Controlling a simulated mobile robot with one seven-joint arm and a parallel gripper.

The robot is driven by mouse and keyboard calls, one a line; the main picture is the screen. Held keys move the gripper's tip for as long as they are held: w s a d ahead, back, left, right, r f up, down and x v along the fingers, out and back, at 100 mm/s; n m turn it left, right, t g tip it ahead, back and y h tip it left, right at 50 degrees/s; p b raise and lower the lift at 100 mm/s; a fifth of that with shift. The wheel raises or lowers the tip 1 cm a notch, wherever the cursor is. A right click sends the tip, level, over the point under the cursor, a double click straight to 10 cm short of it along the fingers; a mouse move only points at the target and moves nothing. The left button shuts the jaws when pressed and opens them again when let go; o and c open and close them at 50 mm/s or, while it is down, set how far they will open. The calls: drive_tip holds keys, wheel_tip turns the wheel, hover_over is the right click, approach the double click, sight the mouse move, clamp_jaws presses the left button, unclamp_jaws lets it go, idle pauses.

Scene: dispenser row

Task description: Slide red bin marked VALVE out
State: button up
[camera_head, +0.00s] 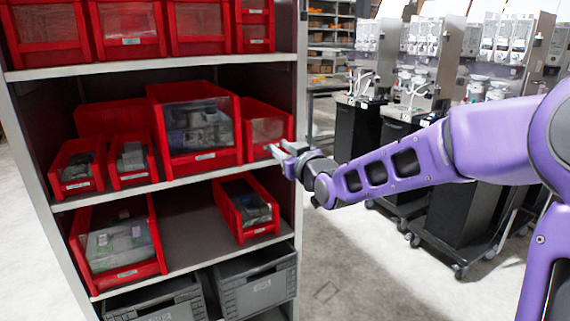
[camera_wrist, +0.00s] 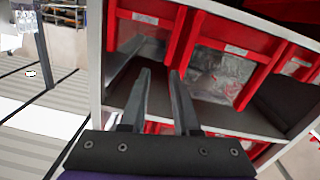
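Several red bins stand on the grey shelf unit (camera_head: 160,190). Their white labels are too small to read, so I cannot tell which says VALVE. My gripper (camera_head: 272,149) is at the right end of the middle shelf, in front of a small red bin with a clear front (camera_head: 266,128). In the wrist view, my gripper (camera_wrist: 160,72) has its two dark fingers apart with nothing between them. The fingertips point at a red bin with a white label (camera_wrist: 145,17); I cannot tell whether they touch it. A larger red bin (camera_wrist: 215,70) with a clear front is beside it.
Other red bins (camera_head: 125,30) fill the top shelf. A red bin (camera_head: 246,208) stands on the lower shelf, with bare shelf to its left. Grey crates (camera_head: 256,283) sit at the bottom. Dispenser machines on black carts (camera_head: 405,150) stand behind my arm.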

drive_tip(key=shift+m+y, duration=0.4)
drive_tip(key=shift+m, duration=0.2)
drive_tip(key=s, duration=0.2)
drive_tip(key=s+f, duration=0.1)
drive_tip(key=s, duration=0.1)
drive_tip(key=shift+d, duration=0.35)
